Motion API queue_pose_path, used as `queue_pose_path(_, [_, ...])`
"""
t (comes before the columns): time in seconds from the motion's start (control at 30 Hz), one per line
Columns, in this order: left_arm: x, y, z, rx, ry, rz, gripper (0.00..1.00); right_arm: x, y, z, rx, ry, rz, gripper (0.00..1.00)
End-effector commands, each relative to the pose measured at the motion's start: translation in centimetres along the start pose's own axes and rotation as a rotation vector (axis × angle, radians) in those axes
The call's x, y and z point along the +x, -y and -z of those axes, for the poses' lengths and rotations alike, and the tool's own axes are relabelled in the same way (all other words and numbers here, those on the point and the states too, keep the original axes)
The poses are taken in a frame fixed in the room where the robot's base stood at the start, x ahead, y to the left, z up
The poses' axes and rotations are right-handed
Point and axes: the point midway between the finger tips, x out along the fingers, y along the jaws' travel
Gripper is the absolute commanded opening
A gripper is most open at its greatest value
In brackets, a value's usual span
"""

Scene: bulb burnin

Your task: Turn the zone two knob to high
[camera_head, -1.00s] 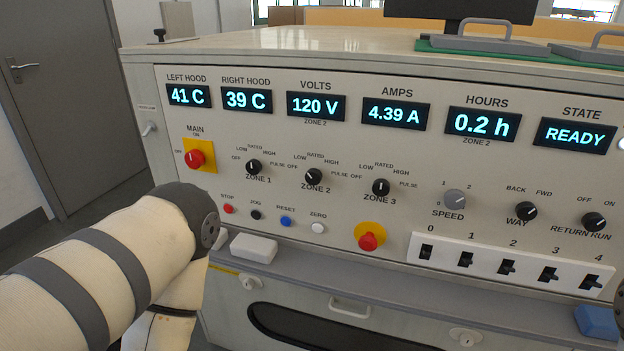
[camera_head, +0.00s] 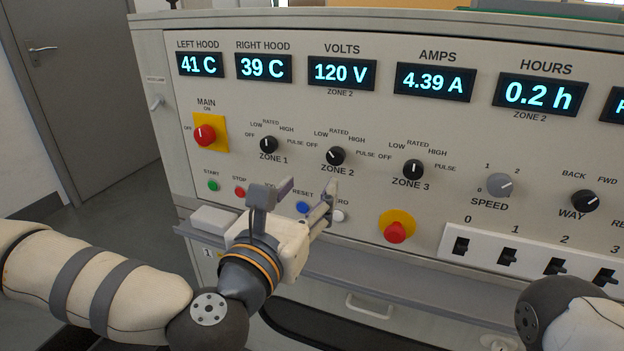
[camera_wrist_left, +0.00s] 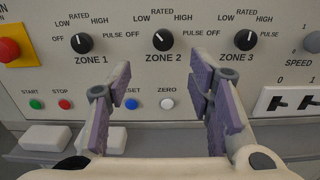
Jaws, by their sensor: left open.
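The zone two knob (camera_head: 336,156) is a black round knob on the panel, between OFF, LOW, RATED, HIGH and PULSE marks. In the left wrist view the knob (camera_wrist_left: 161,41) has its white pointer up and to the left, towards LOW. My left gripper (camera_head: 308,190) is open and empty in front of the panel, below the knob. In the left wrist view its fingers (camera_wrist_left: 160,85) spread to either side below the knob, apart from it. My right gripper is out of view; part of my right arm shows at the lower right.
The zone 1 knob (camera_head: 268,145) and zone 3 knob (camera_head: 413,168) flank the zone two knob. Below are push buttons, including blue RESET (camera_head: 303,207) and white ZERO (camera_head: 339,216). A red mushroom button (camera_head: 396,232) and a grey ledge (camera_head: 370,273) sit lower.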

Motion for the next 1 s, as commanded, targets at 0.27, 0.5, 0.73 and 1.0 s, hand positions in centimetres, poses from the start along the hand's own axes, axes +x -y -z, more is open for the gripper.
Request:
queue_pose_path(0.27, [6.7,0.1,-0.2,0.004,0.001,0.001,0.48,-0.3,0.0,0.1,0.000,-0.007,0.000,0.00])
queue_pose_path(0.5, [10.7,0.3,0.0,0.004,-0.002,0.005,0.48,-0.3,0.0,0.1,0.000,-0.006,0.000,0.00])
queue_pose_path(0.73, [11.2,0.3,0.1,0.005,-0.004,0.006,0.48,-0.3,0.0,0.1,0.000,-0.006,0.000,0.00])
queue_pose_path(1.0, [11.2,0.3,0.1,0.005,-0.004,0.006,0.07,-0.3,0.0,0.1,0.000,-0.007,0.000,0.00])
